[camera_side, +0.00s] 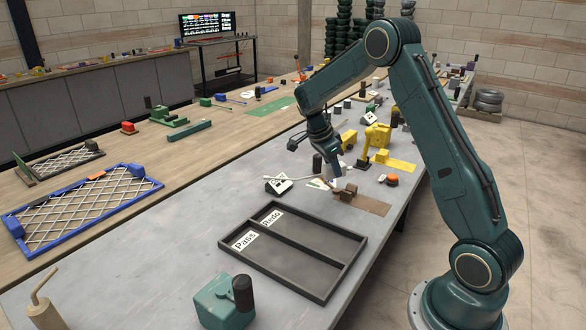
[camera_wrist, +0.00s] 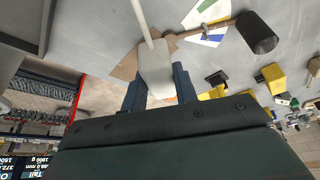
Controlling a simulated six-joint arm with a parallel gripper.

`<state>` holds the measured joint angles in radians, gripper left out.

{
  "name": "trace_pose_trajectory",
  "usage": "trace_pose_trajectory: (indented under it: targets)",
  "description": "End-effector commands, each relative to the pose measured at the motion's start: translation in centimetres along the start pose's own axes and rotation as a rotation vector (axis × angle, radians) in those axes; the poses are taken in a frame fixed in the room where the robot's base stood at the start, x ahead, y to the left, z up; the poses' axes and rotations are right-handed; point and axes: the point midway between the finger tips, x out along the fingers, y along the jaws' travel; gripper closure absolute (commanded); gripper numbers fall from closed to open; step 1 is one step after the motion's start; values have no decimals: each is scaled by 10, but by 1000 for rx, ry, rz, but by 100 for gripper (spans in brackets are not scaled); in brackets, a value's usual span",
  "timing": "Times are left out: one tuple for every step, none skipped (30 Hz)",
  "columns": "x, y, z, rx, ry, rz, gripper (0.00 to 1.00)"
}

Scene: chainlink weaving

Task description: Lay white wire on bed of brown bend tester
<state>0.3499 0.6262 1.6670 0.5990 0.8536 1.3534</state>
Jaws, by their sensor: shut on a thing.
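The white wire (camera_side: 300,178) shows as a thin pale rod running left from my gripper in the side view. In the wrist view its white block-like end (camera_wrist: 157,72) sits between my fingers, and the thin wire (camera_wrist: 142,20) runs up out of the frame. My gripper (camera_wrist: 160,90) is shut on this white end. In the side view my gripper (camera_side: 336,175) is low over the brown bend tester (camera_side: 349,193). The tester's base plate (camera_side: 372,206) lies on the grey bench. Its lever has a black handle (camera_wrist: 258,33). My gripper partly hides the bed, and contact with it is unclear.
A black tray marked Pass and Redo (camera_side: 300,250) lies in front. A black and white device (camera_side: 278,184) stands left of the tester. A yellow tester (camera_side: 376,140) and an orange button (camera_side: 392,180) stand behind and right. A teal block (camera_side: 222,305) is at the front.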

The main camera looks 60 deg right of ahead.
Motion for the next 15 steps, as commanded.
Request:
trace_pose_trajectory:
  targets:
    - [3, 4, -10, 82, 0, 34, 97]
    - [5, 8, -15, 131, 0, 54, 97]
    - [7, 12, -21, 194, 0, 80, 97]
    - [8, 15, -26, 241, 0, 100, 97]
    - [9, 18, -31, 289, 0, 119, 97]
    - [11, 22, -37, 350, -1, 144, 97]
    - [12, 25, -41, 396, -1, 164, 97]
    - [13, 29, -46, 440, -1, 182, 97]
    - [14, 33, -52, 499, -1, 206, 97]
    - [16, 36, -56, 542, -1, 223, 97]
    - [16, 39, -60, 581, -2, 239, 97]
    - [17, 44, -64, 633, -2, 260, 97]
    - [18, 46, -68, 668, -2, 275, 97]
    - [19, 49, -71, 701, -2, 289, 97]
    - [20, 53, -74, 741, -2, 305, 97]
